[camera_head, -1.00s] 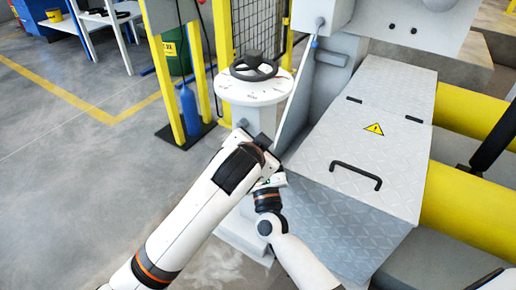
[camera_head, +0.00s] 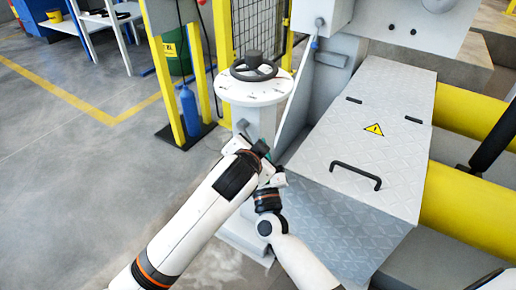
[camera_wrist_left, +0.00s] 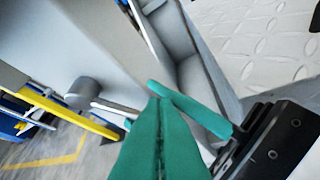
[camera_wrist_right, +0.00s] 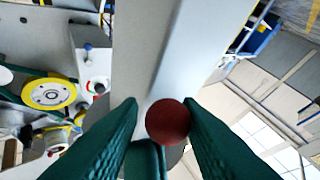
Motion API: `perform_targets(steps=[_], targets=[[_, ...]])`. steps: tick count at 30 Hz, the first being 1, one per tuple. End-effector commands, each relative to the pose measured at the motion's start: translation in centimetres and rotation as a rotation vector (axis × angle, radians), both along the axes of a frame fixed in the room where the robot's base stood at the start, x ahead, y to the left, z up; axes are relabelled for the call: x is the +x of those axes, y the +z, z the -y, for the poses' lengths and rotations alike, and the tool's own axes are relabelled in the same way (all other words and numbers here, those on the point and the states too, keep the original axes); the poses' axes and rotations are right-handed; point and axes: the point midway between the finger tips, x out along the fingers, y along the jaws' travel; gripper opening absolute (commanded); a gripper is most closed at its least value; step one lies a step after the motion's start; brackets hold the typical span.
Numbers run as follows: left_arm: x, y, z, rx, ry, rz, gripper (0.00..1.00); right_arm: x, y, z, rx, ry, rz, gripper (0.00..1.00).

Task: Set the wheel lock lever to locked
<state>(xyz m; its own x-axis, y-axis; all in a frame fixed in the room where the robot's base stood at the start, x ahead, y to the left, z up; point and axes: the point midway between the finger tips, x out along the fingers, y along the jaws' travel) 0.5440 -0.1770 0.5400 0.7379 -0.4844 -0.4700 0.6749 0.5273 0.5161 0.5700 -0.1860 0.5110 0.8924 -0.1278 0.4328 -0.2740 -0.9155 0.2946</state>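A dark red round knob (camera_wrist_right: 168,121), which looks like the lever's end, sits between the teal fingers of my right gripper (camera_wrist_right: 163,105) in the right wrist view. The fingers are apart, with a gap on the knob's left; the lever's shaft is hidden. In the head view the right gripper (camera_head: 262,150) is low beside the white pedestal (camera_head: 257,118), below the black handwheel (camera_head: 254,69). My left gripper (camera_wrist_left: 160,130) has its teal fingers together, with nothing seen between them. A teal finger crosses just ahead of them, apparently of the right gripper. My left arm hides the lever in the head view.
A grey tread-plate cover (camera_head: 370,150) with a black handle stands right of the pedestal. Yellow posts (camera_head: 168,85) and a blue bottle (camera_head: 188,108) stand behind left. My arms cross closely in front of the pedestal. The floor at left is clear.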

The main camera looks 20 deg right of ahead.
Motion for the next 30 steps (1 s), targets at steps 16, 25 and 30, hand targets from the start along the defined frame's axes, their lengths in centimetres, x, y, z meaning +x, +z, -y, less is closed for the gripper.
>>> perform_targets(steps=[16, 25, 30], targets=[[0.2, -0.6, -0.3, 0.011, 0.008, -0.009, 0.0, -0.1, 0.4, 0.2, 0.001, -0.007, 0.011, 0.46], [0.1, -0.5, -0.2, 0.008, 0.005, -0.007, 0.0, -3.1, -1.2, -0.3, -0.001, -0.004, 0.008, 0.46], [0.1, -0.4, -0.2, 0.008, 0.005, -0.007, 0.0, -6.5, -2.8, -0.9, -0.002, -0.002, 0.01, 0.46]])
